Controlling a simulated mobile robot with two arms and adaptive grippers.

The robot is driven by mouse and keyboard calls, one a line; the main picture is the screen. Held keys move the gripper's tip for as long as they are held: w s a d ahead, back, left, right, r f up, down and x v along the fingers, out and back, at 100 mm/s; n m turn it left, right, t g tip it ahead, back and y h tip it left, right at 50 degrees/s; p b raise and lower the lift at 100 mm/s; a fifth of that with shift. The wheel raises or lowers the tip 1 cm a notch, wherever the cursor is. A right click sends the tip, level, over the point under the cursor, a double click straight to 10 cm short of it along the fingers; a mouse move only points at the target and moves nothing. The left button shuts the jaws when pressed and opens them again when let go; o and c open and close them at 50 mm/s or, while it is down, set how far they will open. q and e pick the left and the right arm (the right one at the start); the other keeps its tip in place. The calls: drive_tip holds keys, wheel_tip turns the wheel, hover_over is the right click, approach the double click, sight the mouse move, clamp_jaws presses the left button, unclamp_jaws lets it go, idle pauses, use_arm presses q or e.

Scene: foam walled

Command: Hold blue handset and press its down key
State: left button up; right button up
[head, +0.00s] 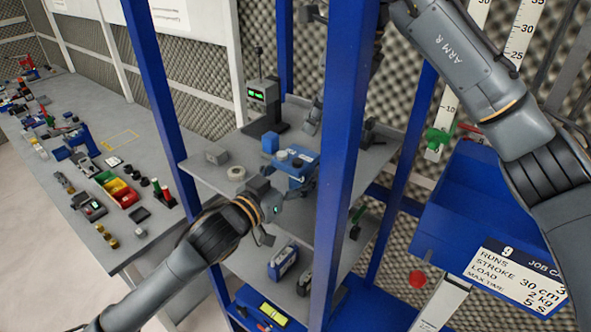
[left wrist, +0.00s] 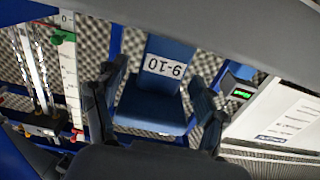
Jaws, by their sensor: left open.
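The blue handset (head: 300,177) is a blue block with round grey tops on the upper shelf. My left gripper (head: 300,194) is at its near side, partly hiding it. In the left wrist view my left gripper (left wrist: 155,110) has its fingers spread on either side of a blue body (left wrist: 152,108) with a white 9-10 label. This looks like the handset, but I cannot tell whether the fingers touch it. My right arm reaches from the right to the top; its gripper (head: 312,14) is partly hidden by a blue post, and its jaws are unclear.
The blue posts (head: 345,150) of the rack stand close to both arms.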

use_arm(q)
drive_tip(key=shift+w+d, duration=0.1)
drive_tip(key=c, duration=1.2)
drive_tip(key=shift+c, duration=1.1)
use_arm(e)
drive_tip(key=shift+c, duration=0.8)
clamp_jaws()
